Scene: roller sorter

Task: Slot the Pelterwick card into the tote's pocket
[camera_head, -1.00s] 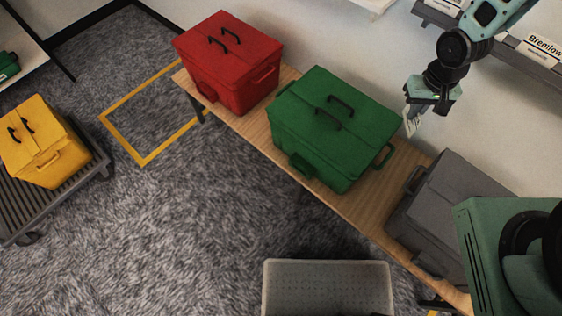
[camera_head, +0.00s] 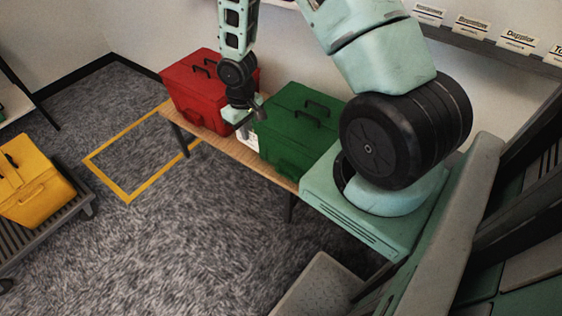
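My gripper (camera_head: 246,122) is in front of the gap between the red tote (camera_head: 203,86) and the green tote (camera_head: 296,128). A white card (camera_head: 250,141) hangs below its fingers, apparently pinched between them. The card's print is too small to read, so I cannot tell whether it says Pelterwick. Both totes stand shut on a wooden bench, with black handles on their lids. A yellow tote (camera_head: 36,182) sits at the far left. I cannot tell whether the card touches either tote.
A wall rack with labelled card slots (camera_head: 472,26) is at the top right. The yellow tote stands on a grey roller cart (camera_head: 42,228). A yellow floor outline (camera_head: 128,198) encloses bare carpet. A grey bin (camera_head: 318,290) is at the bottom. My arm and body cover the right side.

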